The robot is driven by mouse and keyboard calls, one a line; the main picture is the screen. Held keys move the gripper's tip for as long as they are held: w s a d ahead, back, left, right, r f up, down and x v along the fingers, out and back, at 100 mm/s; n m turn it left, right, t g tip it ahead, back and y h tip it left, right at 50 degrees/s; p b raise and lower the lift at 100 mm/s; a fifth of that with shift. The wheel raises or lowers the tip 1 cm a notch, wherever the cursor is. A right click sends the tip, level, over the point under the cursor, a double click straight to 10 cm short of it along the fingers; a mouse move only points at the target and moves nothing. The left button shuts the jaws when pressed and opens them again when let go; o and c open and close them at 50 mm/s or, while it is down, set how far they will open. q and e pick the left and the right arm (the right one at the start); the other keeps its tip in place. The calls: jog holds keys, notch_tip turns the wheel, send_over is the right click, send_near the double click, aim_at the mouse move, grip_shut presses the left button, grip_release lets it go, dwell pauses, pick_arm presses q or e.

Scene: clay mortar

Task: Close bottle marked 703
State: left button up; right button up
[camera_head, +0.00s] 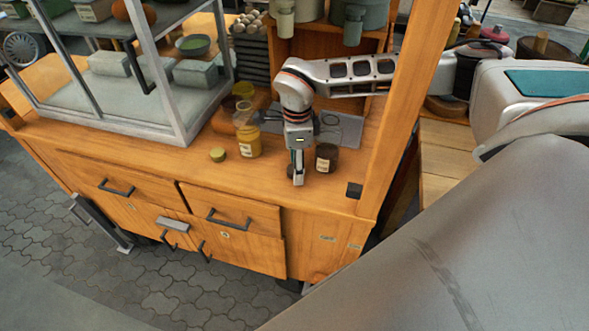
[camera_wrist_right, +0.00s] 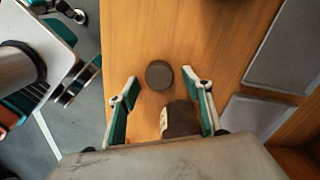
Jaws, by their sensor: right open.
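A dark brown jar (camera_head: 326,157) with a pale label stands on the wooden counter, just right of my right gripper (camera_head: 298,180). In the right wrist view the jar (camera_wrist_right: 180,119) shows partly, its lower part hidden by my gripper body. A dark round lid (camera_wrist_right: 159,75) lies on the counter near the fingertips of my open right gripper (camera_wrist_right: 160,78). The gripper holds nothing and points down. A yellow bottle (camera_head: 248,143) with a label stands to the left, with a yellow-green lid (camera_head: 217,155) lying beside it. The label numbers are too small to read. My left gripper is not in view.
A glass-sided display case (camera_head: 180,125) stands on the counter at left. A grey tray (camera_head: 345,130) lies behind the jar. The counter front edge is close.

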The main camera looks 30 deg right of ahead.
dwell(0.3)
jog(key=c, duration=0.7)
jog(key=shift+c, duration=0.2)
jog(key=shift+r, duration=0.1)
notch_tip(320, 180, up, 20)
